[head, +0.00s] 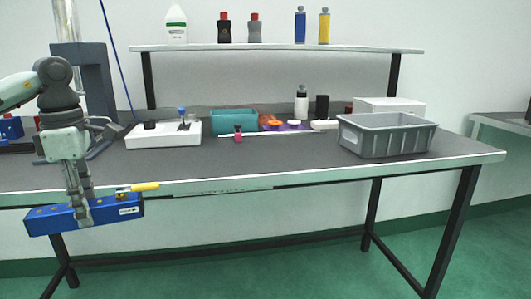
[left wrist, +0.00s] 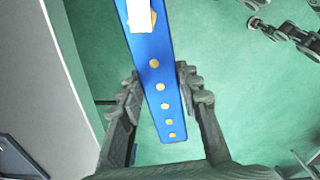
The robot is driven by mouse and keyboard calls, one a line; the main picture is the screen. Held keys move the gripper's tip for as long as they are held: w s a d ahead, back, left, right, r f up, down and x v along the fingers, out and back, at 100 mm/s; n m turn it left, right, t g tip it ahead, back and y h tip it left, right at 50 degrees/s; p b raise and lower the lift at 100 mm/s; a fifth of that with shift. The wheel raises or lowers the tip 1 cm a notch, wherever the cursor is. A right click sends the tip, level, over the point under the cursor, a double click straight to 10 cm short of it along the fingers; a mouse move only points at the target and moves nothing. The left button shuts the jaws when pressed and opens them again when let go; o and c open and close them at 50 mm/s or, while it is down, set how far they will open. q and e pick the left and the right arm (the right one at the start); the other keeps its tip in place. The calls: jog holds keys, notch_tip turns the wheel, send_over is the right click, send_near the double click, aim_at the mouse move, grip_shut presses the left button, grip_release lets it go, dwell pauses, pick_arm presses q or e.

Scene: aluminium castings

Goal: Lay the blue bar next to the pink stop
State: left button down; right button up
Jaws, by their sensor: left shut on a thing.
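The blue bar (head: 85,213) is a long blue block with a white label and a row of brass-coloured dots. My left gripper (head: 83,217) is shut on it and holds it roughly level in front of the table's front edge at the left. In the left wrist view the bar (left wrist: 158,75) lies between the two fingers of the left gripper (left wrist: 158,85). The pink stop (head: 238,133) is a small upright piece on the table top, in front of the teal bin, right of the held bar. Dark jointed parts at the top right of the wrist view look like my right gripper (left wrist: 285,28).
A white tray-like fixture (head: 163,134) stands left of the stop. A teal bin (head: 234,121) is behind it and a grey crate (head: 386,137) is at the right. Table top in front of the stop is clear.

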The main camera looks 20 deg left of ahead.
pick_arm(q)
jog(key=w+d+f+m, duration=0.3)
jog(key=d+f+m, duration=0.2)
jog(key=d+m, duration=0.4)
jog(key=w+d+f+m, duration=0.3)
jog(key=d+f+m, duration=0.2)
jog(key=d+m, duration=0.3)
jog(key=w+d+f+m, duration=0.3)
jog(key=d+f+m, duration=0.2)
jog(key=d+m, duration=0.4)
jog(key=d, duration=0.3)
jog(key=shift+w+d+f+m, duration=0.3)
jog(key=shift+w+f, duration=0.05)
